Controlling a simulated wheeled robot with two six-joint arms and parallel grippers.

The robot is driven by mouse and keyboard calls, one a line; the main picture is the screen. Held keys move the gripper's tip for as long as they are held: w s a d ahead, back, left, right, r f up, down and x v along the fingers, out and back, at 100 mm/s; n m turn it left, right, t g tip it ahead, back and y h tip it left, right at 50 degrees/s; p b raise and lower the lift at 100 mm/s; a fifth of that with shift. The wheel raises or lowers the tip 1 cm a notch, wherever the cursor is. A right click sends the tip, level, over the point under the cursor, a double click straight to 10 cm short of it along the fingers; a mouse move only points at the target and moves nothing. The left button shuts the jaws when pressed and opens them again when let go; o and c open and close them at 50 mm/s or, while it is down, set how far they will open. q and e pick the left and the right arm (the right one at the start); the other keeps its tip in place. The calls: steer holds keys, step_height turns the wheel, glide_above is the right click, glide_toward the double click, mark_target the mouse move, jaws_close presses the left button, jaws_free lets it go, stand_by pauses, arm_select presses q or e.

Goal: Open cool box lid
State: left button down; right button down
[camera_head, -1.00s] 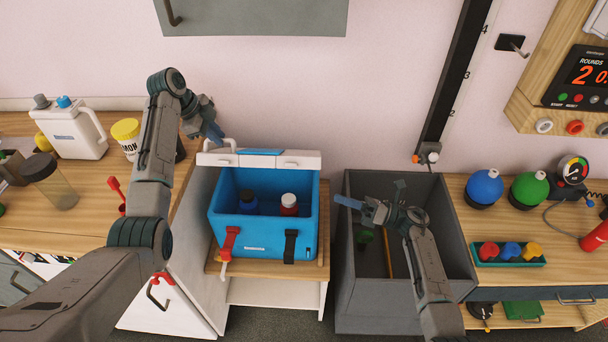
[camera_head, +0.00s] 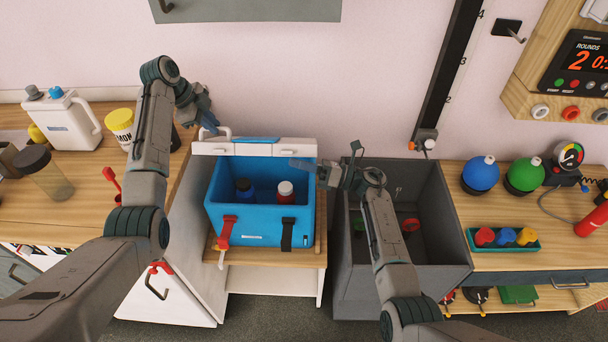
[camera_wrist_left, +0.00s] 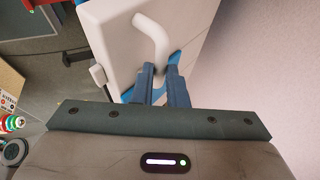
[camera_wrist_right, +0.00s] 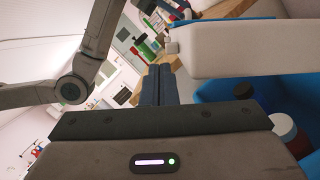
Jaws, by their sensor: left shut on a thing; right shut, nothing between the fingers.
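The blue cool box (camera_head: 255,226) stands on a low wooden stand, its white lid (camera_head: 285,147) raised upright at the back. My left gripper (camera_head: 214,129) is at the lid's left end. In the left wrist view it (camera_wrist_left: 160,76) is shut on the white lid handle (camera_wrist_left: 152,36). My right gripper (camera_head: 300,164) is shut and empty over the box's right side, near the lid; its shut fingers (camera_wrist_right: 160,72) show in the right wrist view.
A grey open bin (camera_head: 420,289) stands right of the cool box. The left counter (camera_head: 45,212) holds a white jug (camera_head: 70,128) and a yellow-lidded tub (camera_head: 121,122). The wall is behind the lid.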

arm_select(q)
steer(key=shift+f, duration=0.3)
arm_select(e)
steer(key=shift+w+r, duration=0.15)
arm_select(q)
steer(key=shift+d+f, duration=0.1)
steer(key=shift+f, duration=0.05)
arm_select(e)
steer(key=shift+w+d+r, duration=0.1)
steer(key=shift+w+r, duration=0.55)
arm_select(q)
steer(key=c, duration=1.5)
jaws_free()
arm_select(e)
steer(key=shift+w, duration=0.1)
arm_select(q)
steer(key=shift+o, duration=0.2)
